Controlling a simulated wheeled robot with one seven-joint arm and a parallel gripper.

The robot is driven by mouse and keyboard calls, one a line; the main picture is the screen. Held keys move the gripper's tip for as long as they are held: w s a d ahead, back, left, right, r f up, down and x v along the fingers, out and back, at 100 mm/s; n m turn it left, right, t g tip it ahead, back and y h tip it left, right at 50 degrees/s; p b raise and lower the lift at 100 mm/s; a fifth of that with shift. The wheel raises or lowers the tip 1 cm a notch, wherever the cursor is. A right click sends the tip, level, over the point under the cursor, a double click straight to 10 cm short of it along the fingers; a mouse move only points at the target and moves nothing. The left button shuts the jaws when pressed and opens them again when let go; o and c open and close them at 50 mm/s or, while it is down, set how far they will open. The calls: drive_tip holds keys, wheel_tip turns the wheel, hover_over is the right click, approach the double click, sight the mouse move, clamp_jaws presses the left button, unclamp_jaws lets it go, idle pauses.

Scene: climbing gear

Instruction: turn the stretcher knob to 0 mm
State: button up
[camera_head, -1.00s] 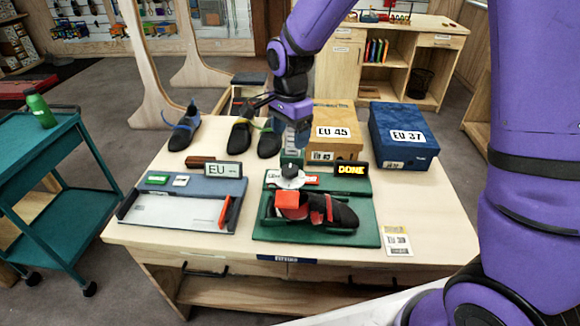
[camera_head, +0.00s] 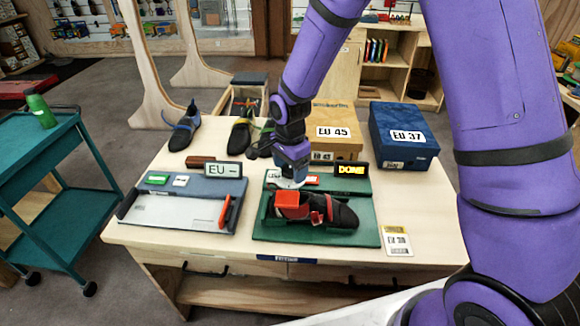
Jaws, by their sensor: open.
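The stretcher is a green base (camera_head: 370,232) on the table. A black and red climbing shoe (camera_head: 342,213) lies on it with a red block (camera_head: 292,204) at its left end. The stretcher knob sits behind the red block; only the pale rim of its dial (camera_head: 289,184) shows. My gripper (camera_head: 291,178) points down right over the knob and hides it, along with the dial's markings. The jaws are open; whether they are around the knob or just above it cannot be told. A small display (camera_head: 351,170) behind the shoe reads DONE.
A grey measuring device (camera_head: 170,211) with an EU display (camera_head: 223,169) is at left. Shoe boxes marked EU 45 (camera_head: 331,144) and EU 37 (camera_head: 404,150) and several shoes (camera_head: 186,136) stand behind. A printed card (camera_head: 397,241) lies at right.

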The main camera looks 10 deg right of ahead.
drive_tip(key=c, duration=0.9)
drive_tip(key=shift+n, duration=0.3)
